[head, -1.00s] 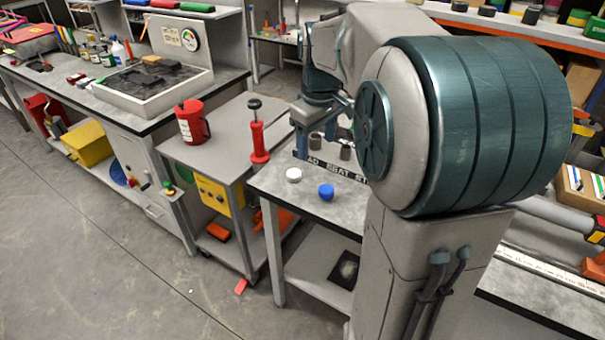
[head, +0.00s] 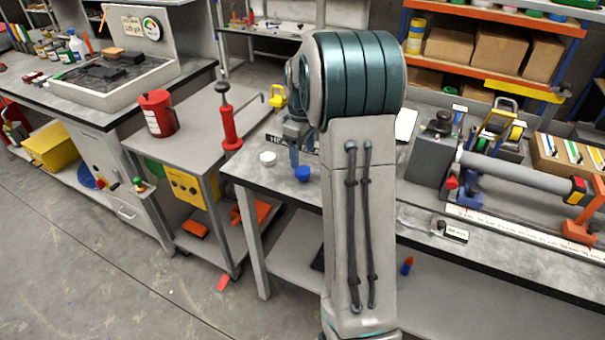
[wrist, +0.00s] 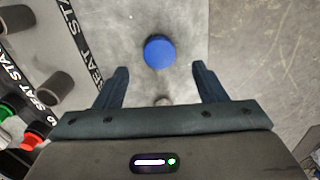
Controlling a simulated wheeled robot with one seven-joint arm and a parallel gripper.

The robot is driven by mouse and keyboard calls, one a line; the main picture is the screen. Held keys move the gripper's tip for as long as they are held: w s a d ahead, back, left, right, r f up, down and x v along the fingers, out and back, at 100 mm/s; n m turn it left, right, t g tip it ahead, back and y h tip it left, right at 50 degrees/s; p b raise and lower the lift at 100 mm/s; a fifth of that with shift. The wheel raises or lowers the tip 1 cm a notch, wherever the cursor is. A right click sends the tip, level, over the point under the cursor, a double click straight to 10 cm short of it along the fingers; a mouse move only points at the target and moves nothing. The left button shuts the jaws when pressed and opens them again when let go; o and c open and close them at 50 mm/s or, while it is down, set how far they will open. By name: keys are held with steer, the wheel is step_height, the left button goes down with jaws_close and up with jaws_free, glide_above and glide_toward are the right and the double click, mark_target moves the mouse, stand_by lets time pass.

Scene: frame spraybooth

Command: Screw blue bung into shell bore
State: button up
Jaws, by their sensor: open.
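The blue bung (head: 302,173) stands on the grey bench top (head: 253,174), just left of my arm in the head view. In the wrist view the blue bung (wrist: 159,51) is a round disc seen from above, centred just beyond the fingertips. My gripper (wrist: 161,70) is open and empty, its two fingers to either side of the bung's line, and I see no contact. In the head view my arm hides most of the gripper. A long grey cylinder (head: 515,174) lies on the right bench; I cannot tell whether it is the shell, and no bore shows.
A white cap (head: 268,157) stands left of the bung. Dark grey cylinders (wrist: 47,89) stand by the "SEAT STA" lettering strip in the wrist view.

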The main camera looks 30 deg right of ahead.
mark_target(302, 170)
steer(key=shift+f+p, duration=0.35)
steer(key=shift+f, duration=2.45)
steer(key=shift+w, duration=0.1)
steer(key=c, duration=1)
